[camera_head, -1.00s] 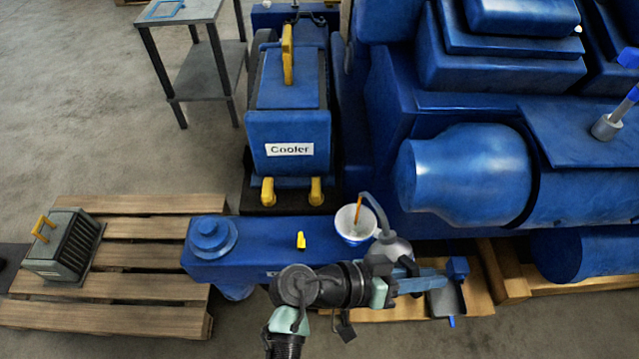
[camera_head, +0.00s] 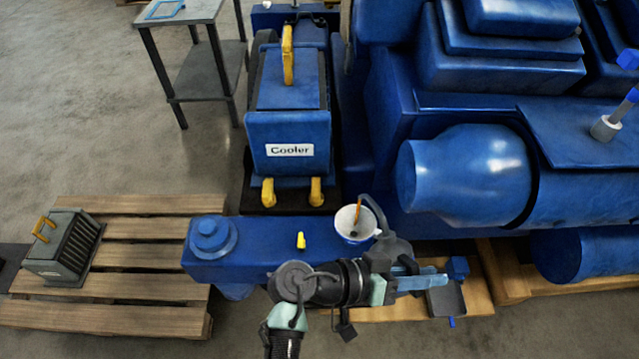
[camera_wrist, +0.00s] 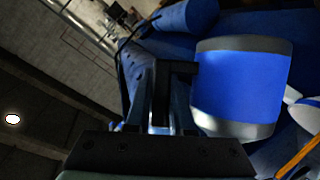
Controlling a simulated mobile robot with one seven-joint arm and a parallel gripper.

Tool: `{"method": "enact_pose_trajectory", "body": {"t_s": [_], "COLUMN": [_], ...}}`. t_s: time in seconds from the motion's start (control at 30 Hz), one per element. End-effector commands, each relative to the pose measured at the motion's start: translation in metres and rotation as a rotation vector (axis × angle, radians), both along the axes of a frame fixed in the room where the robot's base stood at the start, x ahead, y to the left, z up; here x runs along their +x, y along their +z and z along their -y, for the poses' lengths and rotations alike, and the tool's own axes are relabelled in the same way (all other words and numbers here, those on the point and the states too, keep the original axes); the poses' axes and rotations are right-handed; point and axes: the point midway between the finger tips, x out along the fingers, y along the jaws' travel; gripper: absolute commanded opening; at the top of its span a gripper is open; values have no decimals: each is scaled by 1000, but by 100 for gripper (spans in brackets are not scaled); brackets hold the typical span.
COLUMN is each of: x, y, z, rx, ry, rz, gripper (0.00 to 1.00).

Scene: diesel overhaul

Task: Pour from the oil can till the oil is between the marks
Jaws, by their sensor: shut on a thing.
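I cannot make out the oil level or the marks.
A yellow handle (camera_head: 301,241) and a round blue cap (camera_head: 210,236) are on the tank top. The cooler (camera_head: 289,130) stands behind, and the large blue engine (camera_head: 470,180) is close at right. A pallet (camera_head: 140,255) with a grey finned part (camera_head: 62,248) lies left.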

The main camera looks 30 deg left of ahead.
Motion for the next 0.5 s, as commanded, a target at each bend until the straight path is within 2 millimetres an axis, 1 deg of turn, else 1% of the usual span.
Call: {"method": "enact_pose_trajectory", "body": {"t_s": [0.5], "x": [1], "y": [5], "z": [-1], "rx": [-30], "ry": [1], "rz": [-15], "gripper": [0]}}
